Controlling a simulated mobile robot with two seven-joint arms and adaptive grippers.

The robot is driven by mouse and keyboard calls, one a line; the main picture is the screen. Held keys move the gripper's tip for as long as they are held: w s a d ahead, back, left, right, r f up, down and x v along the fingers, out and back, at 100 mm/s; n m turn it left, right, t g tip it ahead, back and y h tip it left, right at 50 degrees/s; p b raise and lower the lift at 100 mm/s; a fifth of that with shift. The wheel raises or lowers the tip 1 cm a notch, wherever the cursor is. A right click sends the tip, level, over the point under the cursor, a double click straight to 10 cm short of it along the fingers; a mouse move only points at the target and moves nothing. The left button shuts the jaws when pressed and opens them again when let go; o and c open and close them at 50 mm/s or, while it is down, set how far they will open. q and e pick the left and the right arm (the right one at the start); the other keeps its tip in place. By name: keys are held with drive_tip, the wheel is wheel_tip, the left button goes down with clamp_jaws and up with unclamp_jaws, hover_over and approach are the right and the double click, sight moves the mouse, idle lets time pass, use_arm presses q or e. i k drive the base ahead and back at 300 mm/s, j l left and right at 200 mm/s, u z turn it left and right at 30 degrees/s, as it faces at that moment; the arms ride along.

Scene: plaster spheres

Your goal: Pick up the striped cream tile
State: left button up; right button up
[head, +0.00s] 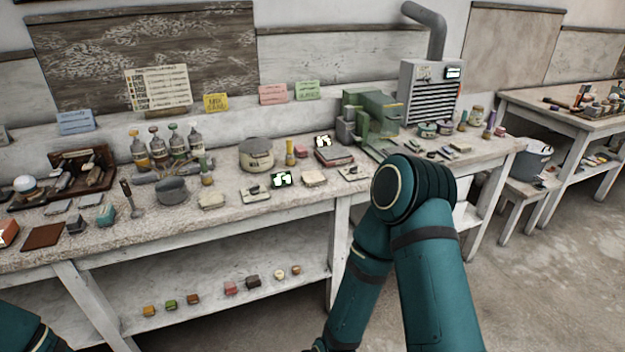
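I cannot single out a striped cream tile for certain at this size. Several small pale flat pieces lie along the front of the workbench: a pale tile with a dark mark (255,194), a similar pale tile (353,173), a cream block (315,178) and another cream block (212,200). Stripes are not readable on any of them. My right arm (435,270) rises in front of the bench's right part and hides some of its front edge. My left arm (25,330) shows only at the bottom left corner. Neither gripper is in view.
The long workbench (150,235) also holds a green machine (372,115), a round lidded pot (257,153), a grey bowl (172,190) and several bottles (160,146). Small coloured blocks (232,288) lie on its lower shelf. Open floor (560,270) lies at right.

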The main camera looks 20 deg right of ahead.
sight(314, 177)
drive_tip(key=i+l, duration=0.15)
drive_tip(key=l, duration=0.15)
drive_tip(key=i+l+u, duration=0.15)
drive_tip(key=l, duration=0.15)
drive_tip(key=i+l, duration=0.15)
drive_tip(key=l, duration=0.15)
drive_tip(key=i+l+u, duration=0.15)
drive_tip(key=l, duration=0.2)
